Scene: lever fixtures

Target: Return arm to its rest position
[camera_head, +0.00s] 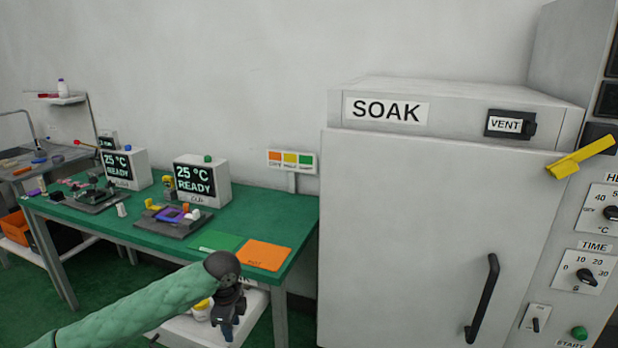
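My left arm (130,312), in a pale green quilted sleeve, comes in from the lower left. Its dark gripper (227,332) hangs downward in front of the green table's front edge, over a low white surface (186,330). The fingers are small and dark, so I cannot tell whether they are apart, and I see nothing clearly held in them. My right arm and gripper are not in view.
A large grey SOAK cabinet (400,220) with a black handle (483,298) and a yellow lever (580,157) stands at right. The green table (305,212) holds displays (202,182), fixtures and an orange card (264,255). A low orange bin (16,228) is at far left.

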